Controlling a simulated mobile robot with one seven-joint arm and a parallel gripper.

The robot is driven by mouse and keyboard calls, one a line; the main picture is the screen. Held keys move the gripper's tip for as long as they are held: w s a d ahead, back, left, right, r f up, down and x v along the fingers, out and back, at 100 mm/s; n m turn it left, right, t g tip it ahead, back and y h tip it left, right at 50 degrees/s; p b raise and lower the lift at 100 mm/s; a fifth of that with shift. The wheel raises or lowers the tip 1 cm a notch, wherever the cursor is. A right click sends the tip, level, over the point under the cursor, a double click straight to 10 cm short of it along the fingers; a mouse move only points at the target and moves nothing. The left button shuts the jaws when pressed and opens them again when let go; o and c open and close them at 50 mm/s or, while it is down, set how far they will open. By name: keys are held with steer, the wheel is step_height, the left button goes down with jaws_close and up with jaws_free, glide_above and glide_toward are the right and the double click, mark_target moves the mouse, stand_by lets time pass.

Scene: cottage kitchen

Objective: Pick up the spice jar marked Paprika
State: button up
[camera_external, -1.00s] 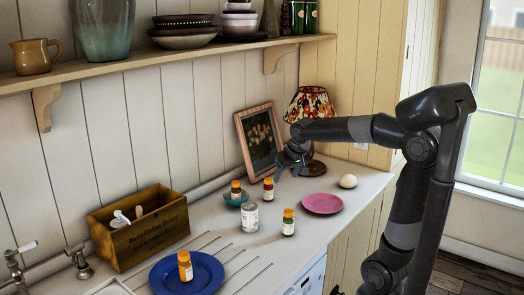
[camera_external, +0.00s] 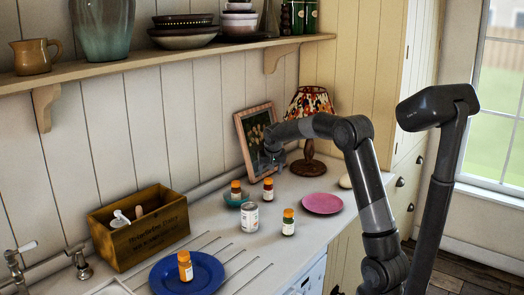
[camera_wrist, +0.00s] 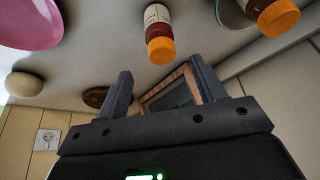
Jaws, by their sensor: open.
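Several spice jars stand on the counter, and no label is legible enough to tell which is Paprika. One orange-capped jar (camera_external: 268,189) stands upright near the picture frame; it appears in the wrist view as a dark red jar (camera_wrist: 158,22) with an orange cap. Another orange-capped jar (camera_external: 235,189) is on a small teal dish (camera_external: 241,202). An orange-capped jar (camera_external: 185,268) sits on the blue plate (camera_external: 210,275). My gripper (camera_external: 275,160) is open and empty, above and behind the first jar; its two fingers (camera_wrist: 160,70) show apart.
A tin can (camera_external: 249,218) stands between the dish and the green-capped jar. A pink plate (camera_external: 322,204) and a pale round object (camera_external: 345,181) lie to the right. The lamp (camera_external: 309,104) and picture frame (camera_external: 243,142) stand close to my gripper. A wooden box (camera_external: 150,240) is at left.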

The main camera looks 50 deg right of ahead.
mark_target(268, 179)
steer(key=x, duration=0.9)
steer(key=shift+a+f, duration=0.2)
steer(key=shift+a, duration=0.1)
steer(key=shift+r, duration=0.1)
steer(key=c, duration=1.1)
steer(key=shift+r, duration=0.1)
